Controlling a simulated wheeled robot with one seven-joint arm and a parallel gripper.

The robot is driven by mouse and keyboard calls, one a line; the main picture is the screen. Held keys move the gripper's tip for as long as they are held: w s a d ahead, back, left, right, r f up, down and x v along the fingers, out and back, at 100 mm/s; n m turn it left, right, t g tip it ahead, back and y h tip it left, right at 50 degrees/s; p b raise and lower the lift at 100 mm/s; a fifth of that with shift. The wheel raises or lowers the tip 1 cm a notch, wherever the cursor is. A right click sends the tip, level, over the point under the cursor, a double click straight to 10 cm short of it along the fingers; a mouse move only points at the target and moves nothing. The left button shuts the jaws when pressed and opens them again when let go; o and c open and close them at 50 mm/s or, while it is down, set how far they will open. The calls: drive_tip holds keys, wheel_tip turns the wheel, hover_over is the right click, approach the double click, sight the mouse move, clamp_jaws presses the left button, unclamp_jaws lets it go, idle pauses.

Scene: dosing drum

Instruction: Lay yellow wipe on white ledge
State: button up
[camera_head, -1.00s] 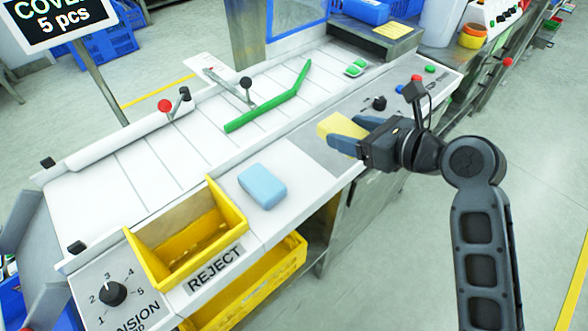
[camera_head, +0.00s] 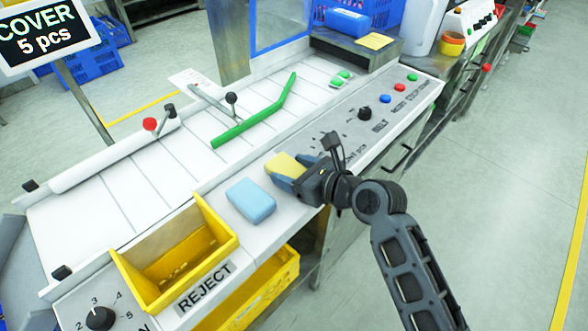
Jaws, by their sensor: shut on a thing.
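My gripper (camera_head: 287,176) is shut on the yellow wipe (camera_head: 284,165), whose free part shows beyond the blue fingertips. The wipe is over the white ledge (camera_head: 272,228) at the front of the machine, just right of a blue block-shaped wipe or sponge (camera_head: 251,201). I cannot tell whether the yellow wipe touches the ledge. The fingers hide its near part.
The yellow reject bin (camera_head: 228,238) stands at the left end of the ledge. A control panel (camera_head: 408,100) with a black knob and coloured buttons lies to the right. Behind is the segmented belt with a green guide bar (camera_head: 235,133) and a red-knobbed lever (camera_head: 151,124).

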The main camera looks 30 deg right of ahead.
drive_tip(key=o, duration=1)
drive_tip(key=shift+s+d+r, duration=0.1)
drive_tip(key=shift+s+r, duration=0.1)
drive_tip(key=v, duration=1.1)
drive_tip(key=shift+s, duration=0.25)
drive_tip(key=shift+r, duration=0.1)
